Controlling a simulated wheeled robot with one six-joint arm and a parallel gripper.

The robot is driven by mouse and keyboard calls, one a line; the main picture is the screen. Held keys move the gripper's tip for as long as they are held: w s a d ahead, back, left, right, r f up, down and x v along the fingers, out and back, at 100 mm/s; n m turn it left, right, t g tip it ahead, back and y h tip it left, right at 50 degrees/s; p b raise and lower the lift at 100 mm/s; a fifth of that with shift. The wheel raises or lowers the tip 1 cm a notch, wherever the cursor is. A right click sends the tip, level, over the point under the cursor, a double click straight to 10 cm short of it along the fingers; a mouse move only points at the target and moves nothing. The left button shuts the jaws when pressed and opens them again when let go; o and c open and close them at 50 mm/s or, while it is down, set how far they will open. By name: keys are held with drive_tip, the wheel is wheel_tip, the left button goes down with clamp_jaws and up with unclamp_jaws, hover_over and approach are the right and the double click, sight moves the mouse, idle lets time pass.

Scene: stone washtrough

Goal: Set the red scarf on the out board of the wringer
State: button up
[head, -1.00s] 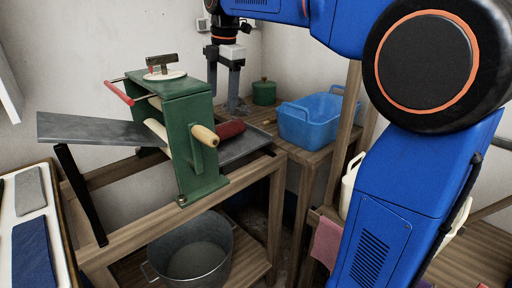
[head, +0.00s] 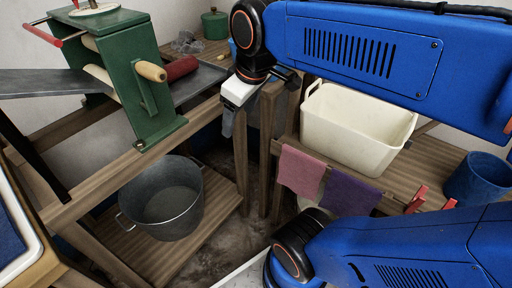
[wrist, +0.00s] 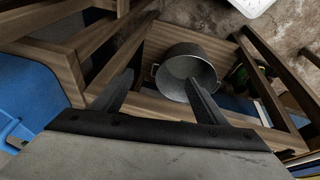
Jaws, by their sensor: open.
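The green wringer (head: 133,75) stands on a wooden frame at the left of the head view, its wooden crank handle facing me. A rolled red scarf (head: 181,68) lies at the wringer's right side, on the grey right-hand board (head: 203,80). Another grey board (head: 40,84) extends left. The pictures do not label which is the out board. My gripper (wrist: 160,82) is open and empty in the wrist view, pointing down with the grey metal tub (wrist: 186,66) below. In the head view my gripper (head: 228,120) hangs right of the right-hand board, apart from the scarf.
The metal tub (head: 165,205) stands on the frame's lower shelf. A cream basin (head: 352,130) sits on a bench at right, with a pink cloth (head: 300,172) and a purple cloth (head: 347,194) hanging below it. A blue bucket (head: 480,178) stands farther right. A green pot (head: 214,24) is behind.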

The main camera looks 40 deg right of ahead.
drive_tip(key=s+f+m, duration=0.4)
drive_tip(key=s+f, duration=0.2)
drive_tip(key=f, duration=0.1)
drive_tip(key=shift+d+m+t, duration=0.3)
drive_tip(key=shift+d, duration=0.1)
